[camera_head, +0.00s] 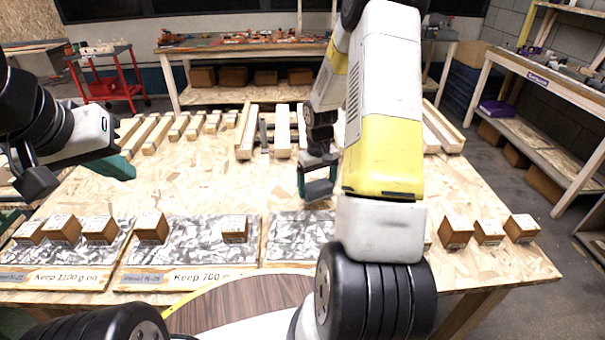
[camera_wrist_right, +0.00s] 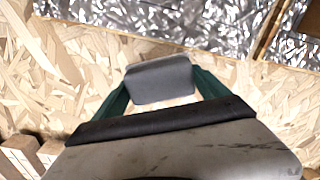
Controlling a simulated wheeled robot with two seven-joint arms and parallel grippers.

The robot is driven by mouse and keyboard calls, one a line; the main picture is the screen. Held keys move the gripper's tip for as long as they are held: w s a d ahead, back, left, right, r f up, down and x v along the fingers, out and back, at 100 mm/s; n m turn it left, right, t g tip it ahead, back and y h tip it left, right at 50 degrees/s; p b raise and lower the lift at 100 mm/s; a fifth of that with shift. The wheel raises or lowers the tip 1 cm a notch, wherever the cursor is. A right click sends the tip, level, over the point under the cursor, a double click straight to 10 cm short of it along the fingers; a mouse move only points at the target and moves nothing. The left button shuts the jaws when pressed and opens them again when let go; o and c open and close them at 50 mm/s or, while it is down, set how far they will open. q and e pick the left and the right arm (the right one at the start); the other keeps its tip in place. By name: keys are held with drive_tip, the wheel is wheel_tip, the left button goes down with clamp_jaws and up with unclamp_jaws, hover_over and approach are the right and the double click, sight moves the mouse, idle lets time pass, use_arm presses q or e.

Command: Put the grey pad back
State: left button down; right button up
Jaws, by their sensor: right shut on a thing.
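The grey pad (camera_wrist_right: 160,80) is a small rounded block, held between the green fingers of my right gripper in the right wrist view. In the head view my right gripper (camera_head: 317,188) is over the middle of the chipboard table, just behind the middle silver-patterned panel (camera_head: 298,232). A narrow grey strip (camera_head: 264,136) stands among the wooden rails at the back.
Wooden rails (camera_head: 245,132) line the table's back. More boxes (camera_head: 456,231) stand at the right. My right arm hides part of the table. Bare chipboard (camera_head: 215,180) lies left of the right gripper.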

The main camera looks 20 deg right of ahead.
sight(317, 189)
drive_tip(key=shift+w+d+f, duration=0.1)
drive_tip(key=shift+w+d, duration=0.15)
drive_tip(key=shift+w, duration=0.25)
drive_tip(key=shift+w+d, duration=0.25)
drive_tip(key=shift+w, duration=0.25)
drive_tip(key=shift+f, duration=1.75)
drive_tip(key=shift+f, duration=0.1)
drive_tip(key=o, duration=1.1)
drive_tip(key=shift+c, duration=0.2)
